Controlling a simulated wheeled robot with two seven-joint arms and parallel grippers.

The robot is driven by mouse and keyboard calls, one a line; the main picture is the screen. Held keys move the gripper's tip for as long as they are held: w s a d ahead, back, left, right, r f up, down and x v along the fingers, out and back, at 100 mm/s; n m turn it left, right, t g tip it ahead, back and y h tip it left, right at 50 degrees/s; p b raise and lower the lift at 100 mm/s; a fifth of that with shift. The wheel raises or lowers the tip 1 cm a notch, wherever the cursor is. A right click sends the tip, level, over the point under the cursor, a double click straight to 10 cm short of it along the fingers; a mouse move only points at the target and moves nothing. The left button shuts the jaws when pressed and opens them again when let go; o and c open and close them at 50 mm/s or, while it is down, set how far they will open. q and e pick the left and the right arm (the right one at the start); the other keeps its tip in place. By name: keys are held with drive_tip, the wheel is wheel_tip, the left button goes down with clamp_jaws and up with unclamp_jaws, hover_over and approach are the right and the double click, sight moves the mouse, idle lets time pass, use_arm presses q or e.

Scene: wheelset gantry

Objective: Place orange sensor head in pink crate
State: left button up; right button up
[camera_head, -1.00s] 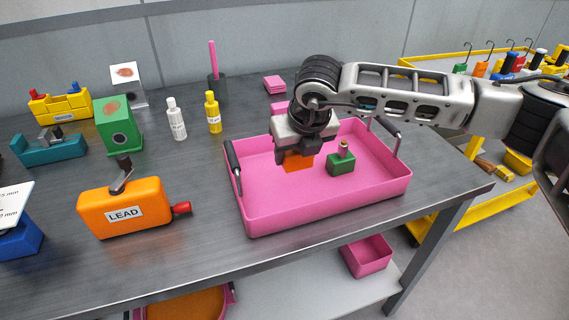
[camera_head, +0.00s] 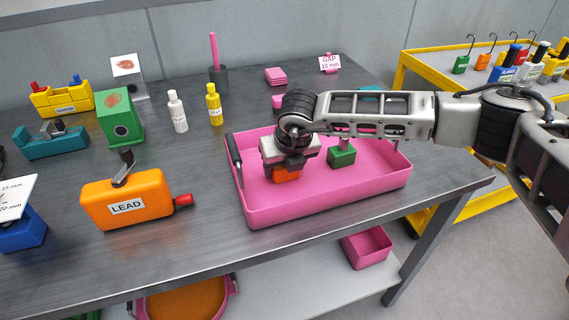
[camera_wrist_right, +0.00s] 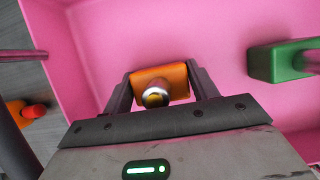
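The orange sensor head (camera_head: 286,175) is inside the pink crate (camera_head: 330,203), in its left part, low by the floor. I cannot tell whether it touches the floor. My right gripper (camera_head: 284,166) points down into the crate over it. In the right wrist view the orange sensor head (camera_wrist_right: 176,78) sits between the two fingers of my right gripper (camera_wrist_right: 160,88), with a round metal knob on its top. The fingers lie close along its sides. A green sensor head (camera_head: 341,157) stands in the crate to the right. My left gripper is not in view.
An orange LEAD box (camera_head: 125,205) with a red knob stands left of the crate. White (camera_head: 177,112) and yellow (camera_head: 214,105) bottles stand behind. A yellow cart (camera_head: 470,150) stands at right.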

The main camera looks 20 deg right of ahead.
drive_tip(key=shift+o, duration=1.2)
drive_tip(key=shift+r+p, duration=0.3)
drive_tip(key=shift+p, duration=0.05)
drive_tip(key=b+v, duration=0.1)
drive_tip(key=v, duration=1)
drive_tip(key=shift+s+r, duration=0.15)
drive_tip(key=shift+r, duration=0.2)
